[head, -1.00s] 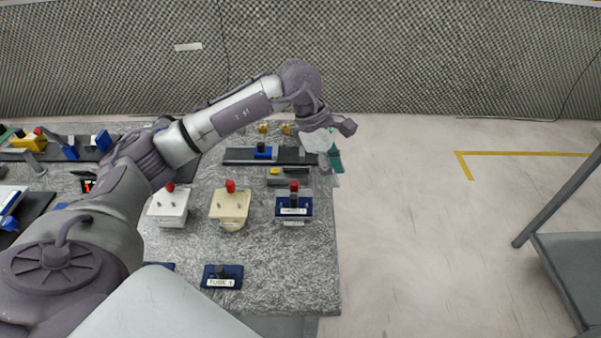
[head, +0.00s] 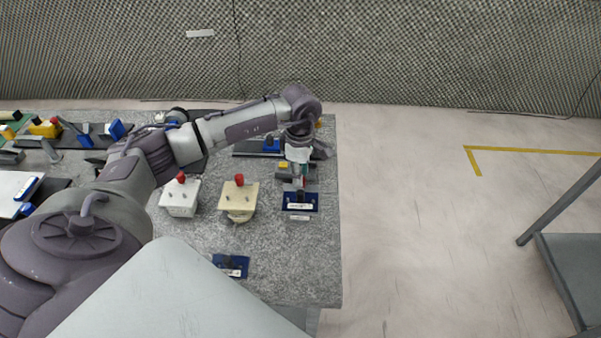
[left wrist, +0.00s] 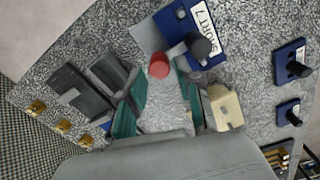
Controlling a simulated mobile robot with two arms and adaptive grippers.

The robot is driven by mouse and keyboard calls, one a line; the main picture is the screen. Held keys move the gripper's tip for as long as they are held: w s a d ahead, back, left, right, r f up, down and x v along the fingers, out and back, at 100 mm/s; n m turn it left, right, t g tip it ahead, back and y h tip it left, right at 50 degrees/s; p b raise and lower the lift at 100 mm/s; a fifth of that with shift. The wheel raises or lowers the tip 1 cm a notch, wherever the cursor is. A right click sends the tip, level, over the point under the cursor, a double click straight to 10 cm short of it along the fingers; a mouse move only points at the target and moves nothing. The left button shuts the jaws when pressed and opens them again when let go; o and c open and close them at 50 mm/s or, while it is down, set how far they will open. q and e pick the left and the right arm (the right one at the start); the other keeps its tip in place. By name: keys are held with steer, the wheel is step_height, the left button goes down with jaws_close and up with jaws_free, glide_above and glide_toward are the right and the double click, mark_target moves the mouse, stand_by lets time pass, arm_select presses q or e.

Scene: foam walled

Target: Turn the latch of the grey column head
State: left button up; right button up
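The grey column head (left wrist: 146,37) shows in the left wrist view beside a blue block labelled "SHORT 7" (left wrist: 205,25). A red knob (left wrist: 158,66) stands at its near edge, and a black knob (left wrist: 200,46) stands over the blue block. In the head view my left gripper (head: 299,172) points down over this spot and hides most of the grey head. In the left wrist view its teal fingers (left wrist: 158,92) are apart, with the red knob near the gap between their tips. Contact cannot be told. My right gripper is not in view.
A white head (head: 180,199) and a cream head (head: 238,203), each with a red knob, stand to the left. A blue block (head: 231,265) lies nearer the front. Dark fixtures (head: 255,147) stand behind.

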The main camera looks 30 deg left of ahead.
arm_select(q)
steer(key=shift+f, duration=1)
steer(key=shift+c, duration=0.2)
jaws_close()
